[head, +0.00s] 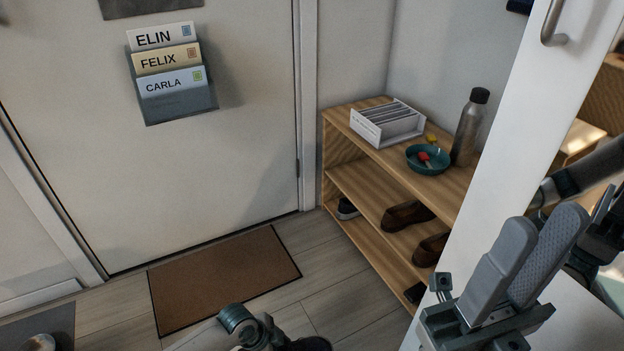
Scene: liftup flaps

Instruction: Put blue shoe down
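No clearly blue shoe shows in this view. My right gripper (543,217) is raised at the lower right, in front of a white panel. Its two grey fingers point up and lie close together in the picture, with nothing visible held between them. Whether a gap lies between them is unclear. My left gripper is out of view; only a part of my arm shows at the bottom centre.
The wooden rack (352,180) holds brown shoes (405,215), a white file box (388,122), a teal bowl (428,160) and a bottle (469,127). A white panel with a handle (553,35) stands at right. A brown doormat (222,278) lies bare before the door.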

